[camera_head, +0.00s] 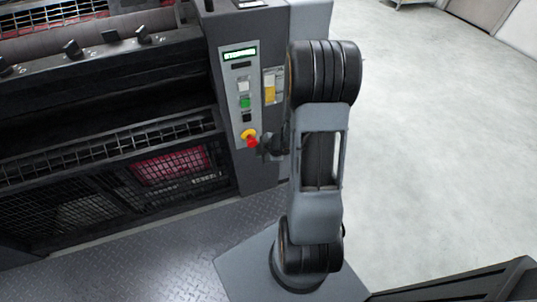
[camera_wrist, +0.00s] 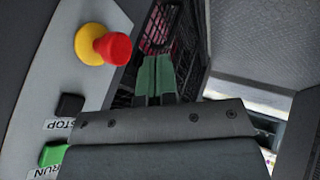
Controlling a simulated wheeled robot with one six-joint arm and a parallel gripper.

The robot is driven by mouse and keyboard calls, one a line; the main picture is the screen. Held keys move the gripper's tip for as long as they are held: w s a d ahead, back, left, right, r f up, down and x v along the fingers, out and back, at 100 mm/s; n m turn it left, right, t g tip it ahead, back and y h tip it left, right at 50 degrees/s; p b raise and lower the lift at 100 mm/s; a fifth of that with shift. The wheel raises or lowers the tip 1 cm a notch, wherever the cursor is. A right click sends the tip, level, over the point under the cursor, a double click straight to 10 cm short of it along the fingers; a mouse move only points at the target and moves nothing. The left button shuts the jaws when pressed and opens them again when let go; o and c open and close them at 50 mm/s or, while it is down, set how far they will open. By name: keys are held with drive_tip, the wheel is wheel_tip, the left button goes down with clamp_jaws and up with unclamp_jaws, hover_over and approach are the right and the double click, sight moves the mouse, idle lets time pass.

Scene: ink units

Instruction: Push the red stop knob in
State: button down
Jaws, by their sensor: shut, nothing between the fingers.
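The red stop knob (camera_head: 252,142) sits on a yellow base (camera_head: 247,134) low on the grey control panel in the head view. In the wrist view the red knob (camera_wrist: 113,48) stands out from its yellow base (camera_wrist: 90,44) at upper left. My gripper (camera_wrist: 155,62) is shut and empty, its greenish fingertips to the right of the knob and apart from it in the picture. In the head view my gripper (camera_head: 263,145) is small and dark, close to the knob's right side. I cannot tell there whether it touches.
The panel carries a lit display (camera_head: 239,54) and a green RUN button (camera_wrist: 53,156), with a black STOP button (camera_wrist: 70,106) beside it. The machine's mesh guards (camera_head: 110,190) lie left. Pale open floor (camera_head: 430,130) lies right.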

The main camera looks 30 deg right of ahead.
sight(251, 141)
drive_tip(key=shift+w+d+f, duration=0.1)
drive_tip(key=shift+w+f, duration=0.1)
drive_tip(key=shift+w, duration=0.6)
drive_tip(key=shift+w+d+f, duration=0.1)
drive_tip(key=shift+w+f, duration=0.05)
drive_tip(key=shift+w, duration=0.6)
drive_tip(key=shift+w+f, duration=0.2)
drive_tip(key=shift+w, duration=0.6)
